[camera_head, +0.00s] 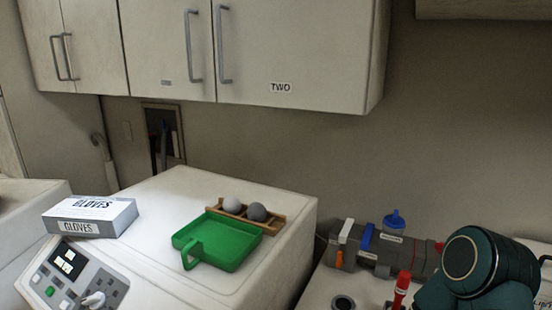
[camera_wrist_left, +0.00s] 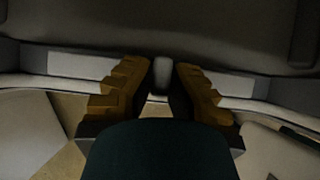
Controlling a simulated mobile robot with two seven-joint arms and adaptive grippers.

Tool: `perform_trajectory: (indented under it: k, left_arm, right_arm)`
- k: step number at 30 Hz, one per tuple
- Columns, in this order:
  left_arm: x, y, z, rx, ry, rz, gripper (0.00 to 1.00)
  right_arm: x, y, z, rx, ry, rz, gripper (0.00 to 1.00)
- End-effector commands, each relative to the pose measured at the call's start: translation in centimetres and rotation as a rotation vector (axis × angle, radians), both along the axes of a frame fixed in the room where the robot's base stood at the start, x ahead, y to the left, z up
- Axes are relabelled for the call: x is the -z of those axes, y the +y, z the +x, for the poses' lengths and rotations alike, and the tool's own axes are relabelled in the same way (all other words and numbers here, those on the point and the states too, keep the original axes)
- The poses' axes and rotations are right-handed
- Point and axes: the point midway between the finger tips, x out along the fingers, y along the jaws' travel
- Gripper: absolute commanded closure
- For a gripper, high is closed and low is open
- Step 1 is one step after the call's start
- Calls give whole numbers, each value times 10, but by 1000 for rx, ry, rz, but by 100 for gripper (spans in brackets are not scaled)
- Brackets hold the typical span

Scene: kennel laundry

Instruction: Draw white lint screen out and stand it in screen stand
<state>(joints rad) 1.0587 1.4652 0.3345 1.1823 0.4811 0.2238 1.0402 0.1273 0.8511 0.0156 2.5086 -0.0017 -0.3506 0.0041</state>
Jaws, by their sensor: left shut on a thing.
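In the left wrist view my left gripper (camera_wrist_left: 160,88) has its two ochre, stepped fingers closed on a small pale grey tab (camera_wrist_left: 161,66), which appears to be the grip of the white lint screen. A pale band with lighter panels runs behind the fingers on both sides; I cannot tell how much of it is the screen. The picture is dark, and the rest of the screen is not clear. Neither the lint screen nor my left gripper shows in the head view. I cannot make out the screen stand. My right gripper is not in view.
A white machine (camera_head: 160,195) carries a green tray with a handle (camera_head: 215,243), a wooden rack (camera_head: 273,226) with two grey balls and a gloves box (camera_head: 90,216). Grey gear (camera_head: 385,252) and a red-capped item (camera_head: 401,286) crowd the right surface. Cabinets (camera_head: 285,45) hang above.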

Motion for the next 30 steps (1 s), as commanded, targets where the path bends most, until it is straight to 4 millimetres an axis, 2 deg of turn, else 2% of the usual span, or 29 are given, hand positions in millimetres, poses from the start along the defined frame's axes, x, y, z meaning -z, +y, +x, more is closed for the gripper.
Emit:
perform_trajectory:
  k: [30]
  left_arm:
    - [-48,0,0,0,0,0,100]
  right_arm:
    - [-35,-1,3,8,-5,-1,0]
